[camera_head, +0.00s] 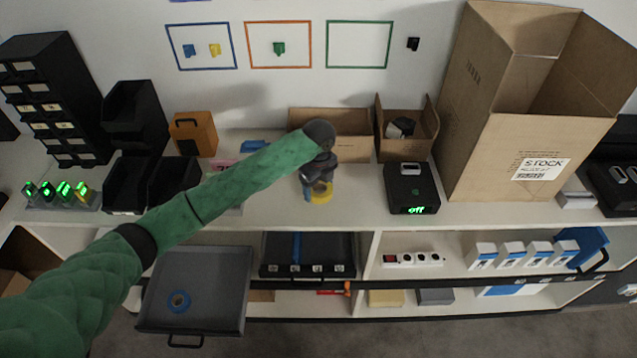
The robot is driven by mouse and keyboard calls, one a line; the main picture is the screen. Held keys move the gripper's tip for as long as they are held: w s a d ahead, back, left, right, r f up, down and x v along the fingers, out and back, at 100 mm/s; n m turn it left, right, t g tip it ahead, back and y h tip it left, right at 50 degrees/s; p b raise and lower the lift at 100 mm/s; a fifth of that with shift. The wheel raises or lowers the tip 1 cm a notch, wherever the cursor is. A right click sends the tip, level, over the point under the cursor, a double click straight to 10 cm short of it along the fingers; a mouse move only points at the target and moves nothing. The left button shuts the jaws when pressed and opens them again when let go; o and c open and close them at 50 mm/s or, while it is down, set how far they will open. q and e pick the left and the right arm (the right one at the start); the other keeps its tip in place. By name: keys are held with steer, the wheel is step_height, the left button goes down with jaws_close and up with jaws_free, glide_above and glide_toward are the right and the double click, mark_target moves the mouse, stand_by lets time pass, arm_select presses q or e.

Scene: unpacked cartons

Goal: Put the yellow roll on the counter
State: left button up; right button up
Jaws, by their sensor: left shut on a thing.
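The yellow roll (321,196) is at my left gripper's fingertips, over the white counter (265,212) near its front edge. My left gripper (317,188) points down and is shut on the yellow roll, partly hiding it. I cannot tell whether the roll touches the counter top. My right gripper is not in view.
Behind the gripper stand open cardboard boxes (348,146). A black scale-like device (411,189) and a large STOCK carton (492,137) are to the right. Black bins (128,186) stand left. Counter beside the gripper is clear.

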arm_select(q)
steer(key=shift+f, duration=0.25)
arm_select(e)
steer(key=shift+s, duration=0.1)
arm_select(q)
steer(key=o, duration=1)
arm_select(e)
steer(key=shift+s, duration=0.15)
arm_select(q)
steer(key=shift+r, duration=0.2)
step_height(320, 180, up, 4)
steer(key=shift+f+b, duration=0.25)
steer(key=shift+b, duration=0.65)
step_height(320, 180, up, 8)
steer(key=b, duration=0.2)
steer(key=shift+r, duration=0.25)
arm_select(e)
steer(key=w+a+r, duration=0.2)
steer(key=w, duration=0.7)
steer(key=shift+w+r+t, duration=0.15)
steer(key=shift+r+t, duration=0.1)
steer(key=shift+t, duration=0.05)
arm_select(q)
steer(key=shift+f, duration=0.1)
